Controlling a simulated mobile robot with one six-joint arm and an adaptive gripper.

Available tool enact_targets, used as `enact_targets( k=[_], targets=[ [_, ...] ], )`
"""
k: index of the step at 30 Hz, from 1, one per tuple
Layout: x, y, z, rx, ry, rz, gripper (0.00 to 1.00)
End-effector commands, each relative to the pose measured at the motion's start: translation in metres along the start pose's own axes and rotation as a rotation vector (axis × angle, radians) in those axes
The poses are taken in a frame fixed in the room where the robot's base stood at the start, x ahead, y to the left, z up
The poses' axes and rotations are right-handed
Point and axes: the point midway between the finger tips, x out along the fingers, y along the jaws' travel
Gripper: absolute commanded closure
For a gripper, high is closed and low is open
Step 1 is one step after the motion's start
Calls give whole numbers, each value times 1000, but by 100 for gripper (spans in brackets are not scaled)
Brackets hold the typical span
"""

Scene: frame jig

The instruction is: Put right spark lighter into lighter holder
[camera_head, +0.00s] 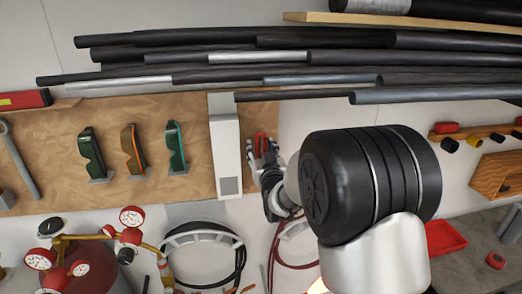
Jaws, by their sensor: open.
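My gripper (262,152) is open in front of the wooden back panel, just right of a tall white box. A small red looped item (261,140) shows between or right behind its fingers. It may be the right spark lighter, but it is partly hidden and too small to be sure. I cannot tell whether the fingers touch it. I cannot clearly make out the lighter holder. My black and white arm covers the middle right of the view.
The white box (226,155) stands close left of the gripper. Goggles (132,148) hang on the panel (60,190). Long dark pipes (210,57) lie above. Red gauges (131,216) and a coiled black hose (240,262) are below. A red tray (445,238) is at right.

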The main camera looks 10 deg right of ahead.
Motion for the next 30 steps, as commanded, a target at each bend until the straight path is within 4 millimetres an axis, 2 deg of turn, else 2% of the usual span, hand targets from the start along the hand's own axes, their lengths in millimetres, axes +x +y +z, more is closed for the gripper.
enact_targets(
  k=[7, 11, 24, 30],
  targets=[
    [-1, 0, 0, 0, -1, 0, 56],
    [-10, 0, 0, 0, -1, 0, 56],
    [-97, 0, 0, 0, 0, 0, 56],
    [-117, 0, 0, 0, 1, 0, 56]
  ],
)
